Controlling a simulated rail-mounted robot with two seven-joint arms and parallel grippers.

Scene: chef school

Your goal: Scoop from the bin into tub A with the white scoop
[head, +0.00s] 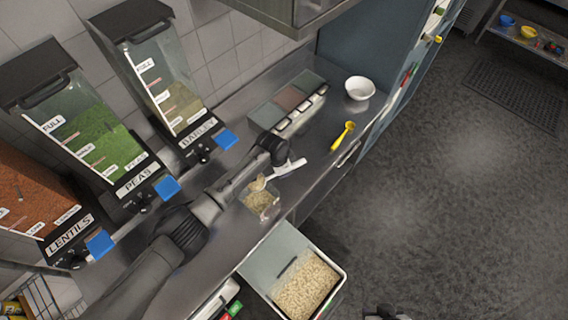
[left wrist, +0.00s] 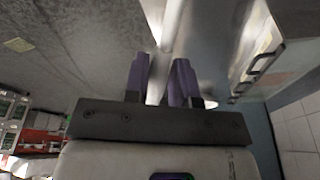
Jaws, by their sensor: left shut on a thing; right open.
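My left gripper (head: 268,179) reaches in from the left over the counter and is shut on the white scoop (head: 258,184). The scoop's pale head is at a clear tub (head: 264,204) that holds pale grain; I cannot tell whether it touches the grain. No letter is readable on the tub. In the left wrist view the purple fingers (left wrist: 165,85) are close together; the scoop is not clear there. The bin (head: 259,272), a pulled-out pale drawer with pale grain, is below the counter edge. My right gripper (head: 386,313) is open at the bottom edge, partly cut off.
Dispensers of lentils (head: 38,190), peas (head: 95,130) and barley (head: 170,85) line the wall.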

